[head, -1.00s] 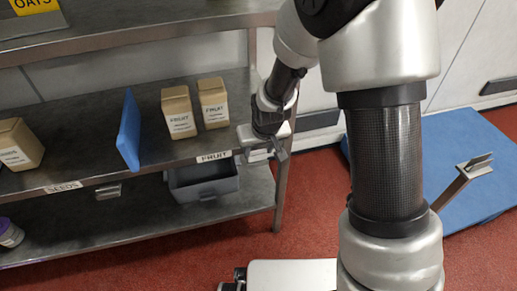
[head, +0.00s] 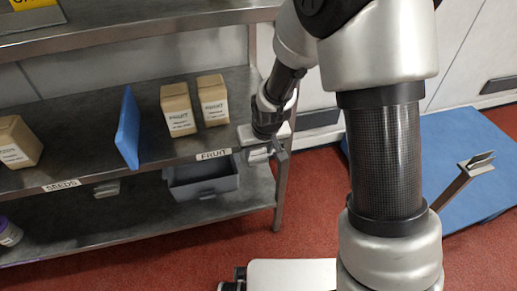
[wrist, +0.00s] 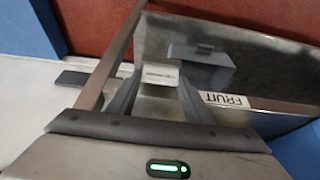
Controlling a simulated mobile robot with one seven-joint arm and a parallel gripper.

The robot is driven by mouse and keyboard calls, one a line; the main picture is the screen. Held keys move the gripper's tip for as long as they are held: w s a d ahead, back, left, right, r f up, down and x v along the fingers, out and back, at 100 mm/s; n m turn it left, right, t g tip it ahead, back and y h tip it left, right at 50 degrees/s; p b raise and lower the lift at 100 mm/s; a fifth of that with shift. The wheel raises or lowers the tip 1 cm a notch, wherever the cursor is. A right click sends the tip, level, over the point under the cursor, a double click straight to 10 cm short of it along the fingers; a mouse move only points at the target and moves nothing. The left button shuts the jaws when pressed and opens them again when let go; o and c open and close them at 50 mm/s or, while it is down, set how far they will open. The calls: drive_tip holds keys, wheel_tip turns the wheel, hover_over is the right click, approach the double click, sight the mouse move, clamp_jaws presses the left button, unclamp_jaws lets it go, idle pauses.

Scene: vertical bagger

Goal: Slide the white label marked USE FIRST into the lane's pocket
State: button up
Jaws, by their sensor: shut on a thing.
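In the wrist view a small white label (wrist: 160,73) with tiny dark print, too small to read, sits between the tips of my gripper (wrist: 157,82), which is shut on it. In the head view my gripper (head: 275,150) is at the right end of the middle shelf's front edge. A small pale metal pocket (head: 258,154) hangs on that edge, right of the FRUIT strip (head: 213,154), close beside my fingers. The head view does not clearly show the label, and I cannot tell whether it touches the pocket.
Two FRUIT packs (head: 178,110) and a blue divider (head: 128,128) stand on the middle shelf (head: 90,160). Another pocket (head: 107,188) hangs near the SEEDS strip (head: 61,185). A grey bin (head: 203,178) is below. The shelf post (head: 282,190) is close to my gripper.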

drive_tip(key=shift+f, duration=0.15)
drive_tip(key=o, duration=1.5)
drive_tip(key=p+v, duration=0.4)
drive_tip(key=v, duration=0.3)
